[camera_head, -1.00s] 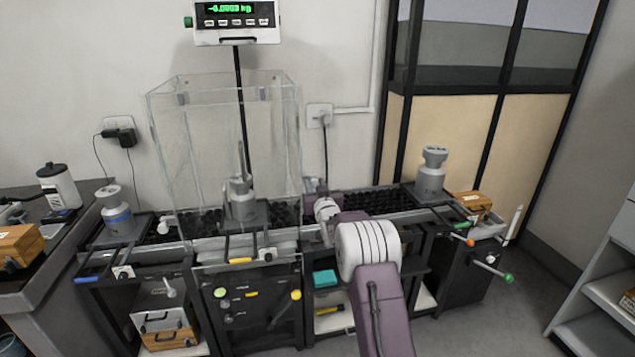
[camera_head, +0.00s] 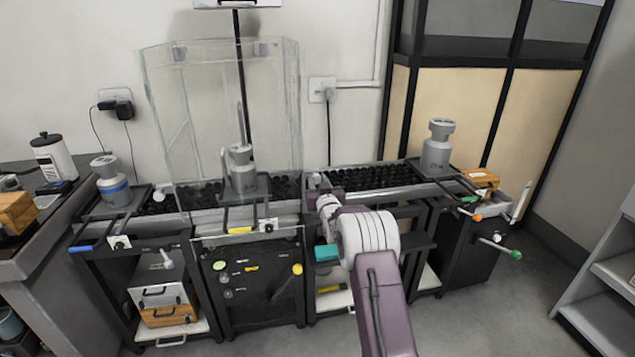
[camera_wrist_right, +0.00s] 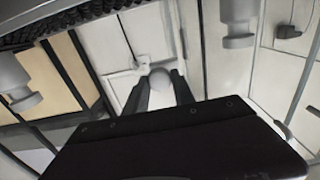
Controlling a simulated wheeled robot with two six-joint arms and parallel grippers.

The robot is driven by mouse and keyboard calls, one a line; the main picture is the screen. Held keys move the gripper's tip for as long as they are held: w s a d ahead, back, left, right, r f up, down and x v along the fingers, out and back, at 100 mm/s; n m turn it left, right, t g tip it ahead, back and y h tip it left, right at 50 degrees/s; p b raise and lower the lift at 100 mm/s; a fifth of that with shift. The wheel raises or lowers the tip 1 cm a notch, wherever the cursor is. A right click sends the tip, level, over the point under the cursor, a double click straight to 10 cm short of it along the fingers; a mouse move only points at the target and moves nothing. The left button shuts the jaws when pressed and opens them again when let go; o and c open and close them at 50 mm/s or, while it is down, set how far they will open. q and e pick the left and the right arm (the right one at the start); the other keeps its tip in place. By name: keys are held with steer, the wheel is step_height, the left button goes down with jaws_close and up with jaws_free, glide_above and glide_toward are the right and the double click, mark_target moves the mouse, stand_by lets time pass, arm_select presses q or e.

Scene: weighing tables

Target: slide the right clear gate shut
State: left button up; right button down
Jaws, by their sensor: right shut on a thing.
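A tall clear enclosure (camera_head: 222,110) stands around the middle weighing table, with a grey weight (camera_head: 241,170) inside. Its right clear gate (camera_head: 292,120) is the transparent panel on the right side; its edges are faint, and I cannot tell how far it is open. My right gripper (camera_head: 318,188) is just right of that panel, at table height, mostly hidden behind my own wrist in the head view. In the right wrist view, my right gripper's dark fingers (camera_wrist_right: 162,92) are shut on the gate's pale round knob (camera_wrist_right: 161,80). My left gripper is not in view.
Grey weights stand on the left table (camera_head: 112,188) and the right table (camera_head: 436,150). Black roller tracks (camera_head: 375,177) run between the tables. Handles with coloured ends, one green (camera_head: 516,255), stick out at the front right.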

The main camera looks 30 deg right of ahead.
steer(key=c, duration=1.1)
jaws_free()
steer(key=shift+f, duration=0.35)
steer(key=shift+r, duration=0.1)
steer(key=v, duration=0.4)
steer(key=shift+s+a+r+p, duration=0.1)
steer(key=shift+s+p, duration=0.2)
steer(key=shift+s, duration=0.1)
steer(key=b+v, duration=0.3)
steer(key=v, duration=0.1)
steer(key=shift+s+a, duration=0.1)
steer(key=shift+s, duration=0.05)
